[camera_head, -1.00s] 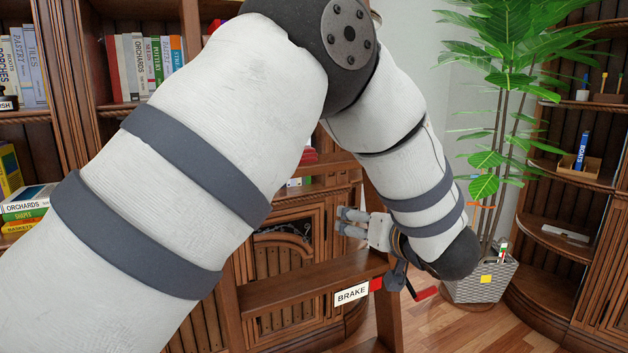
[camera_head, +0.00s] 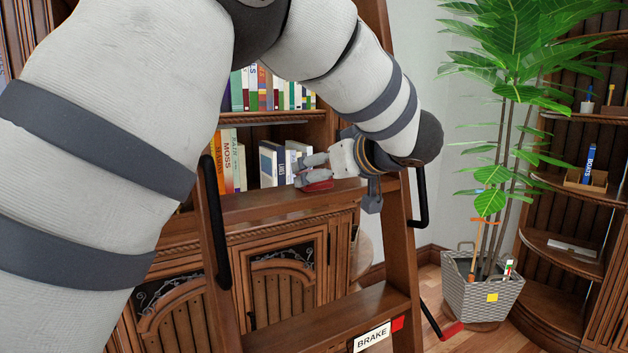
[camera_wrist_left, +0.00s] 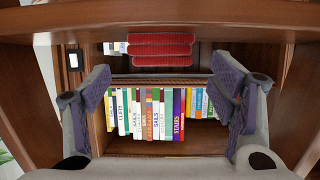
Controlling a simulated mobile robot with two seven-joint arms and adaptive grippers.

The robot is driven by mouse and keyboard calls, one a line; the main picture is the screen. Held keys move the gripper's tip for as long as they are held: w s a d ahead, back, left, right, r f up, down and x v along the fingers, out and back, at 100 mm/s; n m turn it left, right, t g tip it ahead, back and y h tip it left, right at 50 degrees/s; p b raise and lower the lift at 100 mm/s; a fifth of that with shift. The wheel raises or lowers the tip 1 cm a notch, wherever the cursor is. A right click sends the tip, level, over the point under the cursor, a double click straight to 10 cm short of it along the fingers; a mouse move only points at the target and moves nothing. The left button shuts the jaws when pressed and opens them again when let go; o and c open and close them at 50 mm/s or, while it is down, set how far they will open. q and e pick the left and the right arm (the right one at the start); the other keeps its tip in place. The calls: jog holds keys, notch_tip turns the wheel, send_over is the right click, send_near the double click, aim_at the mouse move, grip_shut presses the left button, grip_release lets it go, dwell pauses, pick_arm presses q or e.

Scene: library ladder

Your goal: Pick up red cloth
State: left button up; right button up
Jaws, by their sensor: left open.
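The red cloth (camera_wrist_left: 162,50) shows in the wrist view as a folded, ribbed red stack at the top middle, beyond my fingertips and above a row of books. In the head view a red patch, probably the same cloth (camera_head: 318,186), shows just under my left fingers, near a wooden ladder step (camera_head: 265,203); my gripper partly hides it. My left gripper (camera_head: 303,170) is open, its fingers pointing left in the head view. In the wrist view the left gripper (camera_wrist_left: 163,88) has its fingers wide apart with nothing between them. My right gripper is not in view.
The wooden ladder has black handrails (camera_head: 213,220) and a lower step with a BRAKE sign (camera_head: 371,338). A red-tipped lever (camera_head: 450,330) sticks out at its right. Bookshelves (camera_head: 262,118) stand behind. A potted plant (camera_head: 482,300) and curved shelves (camera_head: 560,250) stand at right.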

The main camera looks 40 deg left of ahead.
pick_arm(q)
jog(key=x, duration=0.3)
jog(key=shift+a, duration=0.25)
jog(key=c, duration=1.3)
jog(key=shift+o, duration=0.2)
